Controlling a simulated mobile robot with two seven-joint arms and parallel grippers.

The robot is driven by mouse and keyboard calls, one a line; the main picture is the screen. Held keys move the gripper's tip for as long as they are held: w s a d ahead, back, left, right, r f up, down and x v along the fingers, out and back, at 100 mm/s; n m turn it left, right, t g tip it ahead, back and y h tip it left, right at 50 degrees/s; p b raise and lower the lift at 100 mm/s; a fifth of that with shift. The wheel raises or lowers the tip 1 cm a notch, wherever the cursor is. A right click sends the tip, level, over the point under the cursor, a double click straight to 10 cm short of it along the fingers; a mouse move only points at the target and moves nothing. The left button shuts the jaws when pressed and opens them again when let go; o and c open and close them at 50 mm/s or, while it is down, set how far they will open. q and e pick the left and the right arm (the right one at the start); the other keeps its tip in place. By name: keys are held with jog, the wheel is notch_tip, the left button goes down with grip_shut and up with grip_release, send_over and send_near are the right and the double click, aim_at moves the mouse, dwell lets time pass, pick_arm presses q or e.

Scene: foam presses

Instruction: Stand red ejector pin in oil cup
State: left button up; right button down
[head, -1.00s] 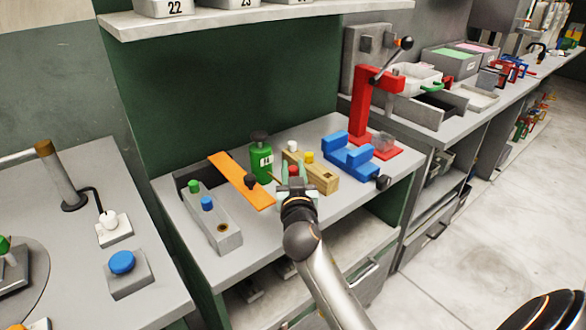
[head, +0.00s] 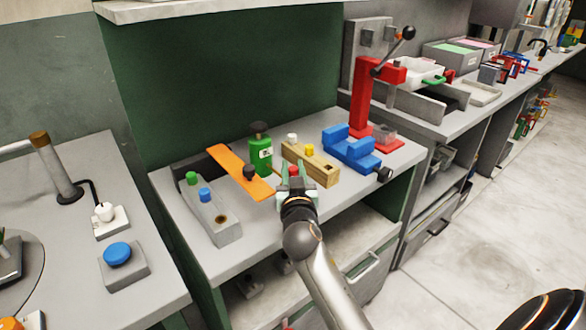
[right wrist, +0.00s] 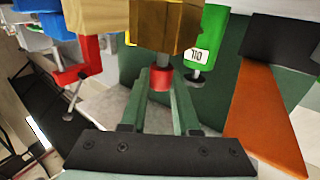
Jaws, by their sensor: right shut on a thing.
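The red ejector pin (head: 293,170) is between the fingertips of my right gripper (head: 296,180), which is shut on it. In the right wrist view the pin's red head (right wrist: 161,78) shows between the two fingers (right wrist: 160,100), against the wooden block (right wrist: 165,25); I cannot tell whether the pin touches the block. No oil cup is clearly marked. A grey block (head: 228,233) at the front left has a dark round opening (head: 221,219). A small see-through cup (head: 384,135) stands on the red press base. My left gripper is not in view.
Green and blue pins (head: 205,195) stand in the grey block. The wooden block (head: 320,170) carries white and yellow pins. A red press (head: 365,100) stands right.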

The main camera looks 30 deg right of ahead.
jog(key=shift+f+b, duration=0.45)
jog(key=shift+f, duration=0.2)
jog(key=c, duration=0.6)
grip_release()
jog(key=shift+r, duration=0.1)
